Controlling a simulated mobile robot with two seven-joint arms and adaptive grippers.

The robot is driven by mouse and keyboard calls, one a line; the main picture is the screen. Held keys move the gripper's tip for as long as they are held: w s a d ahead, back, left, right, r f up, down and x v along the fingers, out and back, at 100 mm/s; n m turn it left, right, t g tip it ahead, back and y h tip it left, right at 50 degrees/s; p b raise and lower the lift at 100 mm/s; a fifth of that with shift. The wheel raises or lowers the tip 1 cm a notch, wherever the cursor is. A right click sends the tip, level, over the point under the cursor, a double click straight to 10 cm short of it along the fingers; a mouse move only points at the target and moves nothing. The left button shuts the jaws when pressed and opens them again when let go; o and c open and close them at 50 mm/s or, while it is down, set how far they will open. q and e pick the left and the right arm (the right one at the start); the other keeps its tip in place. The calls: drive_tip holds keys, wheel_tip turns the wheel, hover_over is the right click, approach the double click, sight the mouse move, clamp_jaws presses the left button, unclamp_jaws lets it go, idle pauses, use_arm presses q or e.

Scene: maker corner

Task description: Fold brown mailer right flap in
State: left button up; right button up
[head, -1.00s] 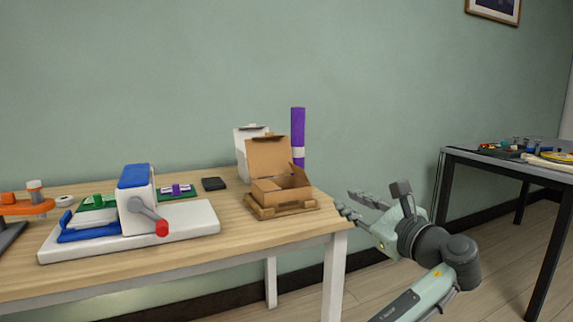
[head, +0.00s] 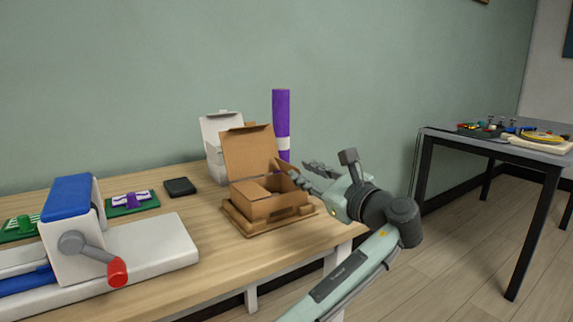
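The brown mailer (head: 270,206) sits on a wooden board (head: 240,222) near the table's right end. Its lid (head: 249,152) stands up at the back. Its right flap (head: 285,166) sticks up and leans outward at the right side. A brown panel shows inside the box at the left; I cannot tell if it is the left flap. My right gripper is not in view.
A white box (head: 213,138) and a purple roll (head: 281,120) stand behind the mailer. A white press (head: 75,235) with a red-tipped lever is at the left of the table (head: 195,282). A dark table (head: 440,139) with parts stands at the right.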

use_arm(q)
drive_tip(key=x, duration=0.6)
drive_tip(key=shift+c, duration=0.6)
clamp_jaws()
